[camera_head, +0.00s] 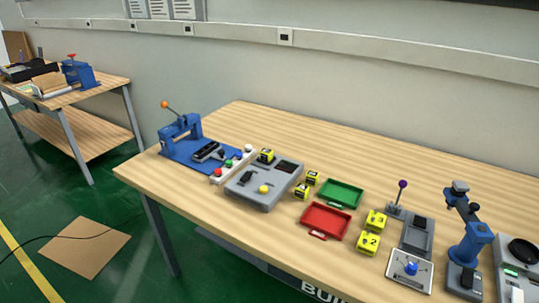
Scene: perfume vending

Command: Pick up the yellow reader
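Several small yellow items stand on the wooden table (250,120); I cannot tell which one is the yellow reader. A yellow and black block (266,156) sits at the back edge of a grey console. Two similar yellow and black blocks, one farther back (312,178) and one nearer (302,190), stand between the console and the trays. Two yellow blocks stand right of the trays, one marked 3 (376,220) and one marked 2 (368,242). My gripper is not in view.
A green tray (359,195) and a red tray (344,221) lie mid-table. The grey console (250,199) and a blue lever press (181,134) stand left. A purple-knobbed lever (402,186), a panel with a blue knob (410,267) and a blue upright device (471,240) stand right.

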